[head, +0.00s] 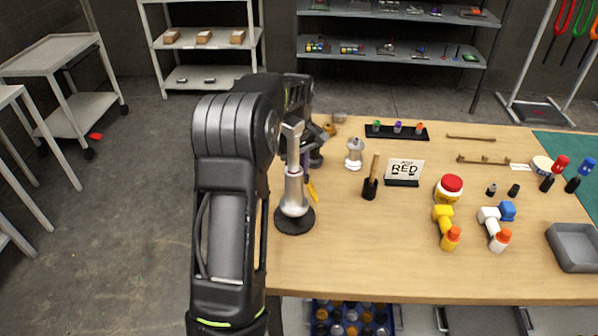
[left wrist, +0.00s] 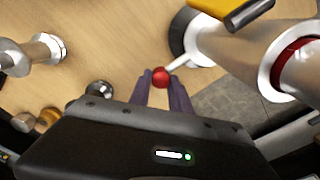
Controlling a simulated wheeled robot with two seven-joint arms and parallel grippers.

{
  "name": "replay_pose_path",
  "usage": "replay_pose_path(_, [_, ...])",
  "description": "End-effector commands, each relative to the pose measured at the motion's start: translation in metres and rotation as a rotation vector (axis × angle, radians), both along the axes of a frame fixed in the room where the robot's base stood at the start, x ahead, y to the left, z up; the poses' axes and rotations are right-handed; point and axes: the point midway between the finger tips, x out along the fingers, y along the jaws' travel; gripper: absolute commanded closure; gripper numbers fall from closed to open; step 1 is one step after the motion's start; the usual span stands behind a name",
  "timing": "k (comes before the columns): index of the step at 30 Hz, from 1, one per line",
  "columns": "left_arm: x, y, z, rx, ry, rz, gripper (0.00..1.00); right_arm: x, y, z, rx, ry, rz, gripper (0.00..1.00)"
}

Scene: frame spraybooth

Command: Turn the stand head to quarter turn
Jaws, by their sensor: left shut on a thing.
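The stand (head: 294,192) rises at the left edge of the table, with a silver column, a round black base (head: 291,221) and a pale upright bar (head: 293,142) on top. In the left wrist view its pale column (left wrist: 240,42) with a red ring (left wrist: 298,62) leans in from the upper right. A thin pale lever (left wrist: 178,63) reaches from the stand to a red ball knob (left wrist: 161,75). My left gripper (left wrist: 162,82) is shut on this knob, its dark fingers at either side. In the head view the gripper (head: 314,150) is partly hidden behind the stand. My right gripper is not in view.
A yellow tool (head: 313,190) lies close beside the stand. Bottles and a grey tray (head: 575,248) lie further right. The table's front middle is clear.

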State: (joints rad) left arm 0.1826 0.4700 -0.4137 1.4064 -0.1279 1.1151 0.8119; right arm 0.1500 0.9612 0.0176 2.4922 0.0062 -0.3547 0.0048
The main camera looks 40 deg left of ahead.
Motion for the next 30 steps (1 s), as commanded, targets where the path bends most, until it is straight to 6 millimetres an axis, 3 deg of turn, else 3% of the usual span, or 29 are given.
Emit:
replay_pose_path(11, [-0.0042, -0.0034, -0.0037, -0.010, 0.016, -0.002, 1.00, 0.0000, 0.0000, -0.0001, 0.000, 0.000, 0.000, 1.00])
replay_pose_path(12, [-0.0042, -0.0034, -0.0038, -0.010, 0.016, -0.002, 0.75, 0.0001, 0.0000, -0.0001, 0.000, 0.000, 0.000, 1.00])
replay_pose_path(19, [-0.0028, -0.0018, -0.0024, -0.006, 0.010, -0.002, 0.56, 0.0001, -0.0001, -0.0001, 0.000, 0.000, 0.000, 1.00])
replay_pose_path(30, [-0.0012, -0.0005, 0.0034, -0.002, 0.004, -0.001, 0.55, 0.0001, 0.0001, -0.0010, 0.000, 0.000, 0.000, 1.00])
